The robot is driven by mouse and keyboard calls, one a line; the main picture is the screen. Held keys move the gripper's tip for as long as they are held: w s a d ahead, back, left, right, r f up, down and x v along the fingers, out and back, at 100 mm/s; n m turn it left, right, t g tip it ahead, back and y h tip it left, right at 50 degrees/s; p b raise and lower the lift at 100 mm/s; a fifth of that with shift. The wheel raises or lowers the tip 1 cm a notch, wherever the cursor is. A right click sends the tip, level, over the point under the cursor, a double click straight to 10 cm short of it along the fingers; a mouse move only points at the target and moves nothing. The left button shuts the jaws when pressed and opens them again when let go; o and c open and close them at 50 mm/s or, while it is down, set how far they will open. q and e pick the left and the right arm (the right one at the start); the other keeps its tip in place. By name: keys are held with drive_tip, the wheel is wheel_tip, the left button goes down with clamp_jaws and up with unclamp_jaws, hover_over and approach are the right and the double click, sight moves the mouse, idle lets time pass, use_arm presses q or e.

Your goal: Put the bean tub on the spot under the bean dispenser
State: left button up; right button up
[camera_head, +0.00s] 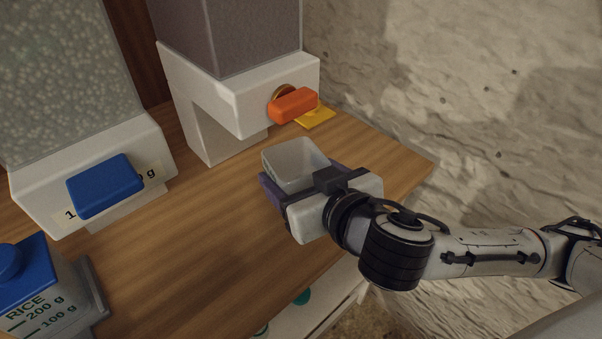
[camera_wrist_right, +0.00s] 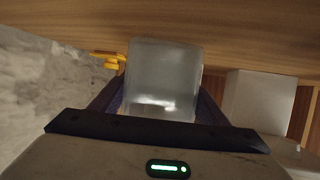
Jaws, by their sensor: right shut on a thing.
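The tub (camera_head: 292,160) is a small clear, frosted container, held upright in front of the dispenser with the orange lever. It also shows in the wrist view (camera_wrist_right: 163,75), and no contents are visible in it. My right gripper (camera_head: 300,178) is shut on it, with its dark purple fingers on either side. The dispenser (camera_head: 235,95) has a white base, a tall grey hopper and an orange lever (camera_head: 293,105). The spot beneath its spout is not clearly visible. I cannot tell whether the tub touches the counter. My left gripper is not in view.
A second white dispenser (camera_head: 60,185) with a blue lever (camera_head: 105,186) stands at left. A blue-lidded rice container (camera_head: 45,300) is at lower left. The wooden counter (camera_head: 200,240) is clear in the middle; a rough wall is at right.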

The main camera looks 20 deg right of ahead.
sight(278, 159)
drive_tip(key=shift+w+a+r, duration=0.1)
drive_tip(key=shift+w+a, duration=0.15)
drive_tip(key=shift+w, duration=0.3)
drive_tip(key=shift+w+a, duration=0.2)
drive_tip(key=shift+w, duration=0.3)
drive_tip(key=shift+w+a+p, duration=0.25)
drive_tip(key=shift+w+p, duration=0.05)
drive_tip(key=shift+w, duration=0.3)
drive_tip(key=shift+w+a+p, duration=0.25)
drive_tip(key=shift+w, duration=0.35)
drive_tip(key=shift+w+a, duration=0.25)
drive_tip(key=shift+w, duration=0.35)
drive_tip(key=shift+w+a, duration=0.2)
drive_tip(key=shift+w, duration=0.45)
drive_tip(key=shift+f, duration=0.45)
drive_tip(key=shift+f, duration=0.1)
drive_tip(key=shift+f, duration=0.2)
drive_tip(key=o, duration=1)
drive_tip(key=shift+o, duration=0.6)
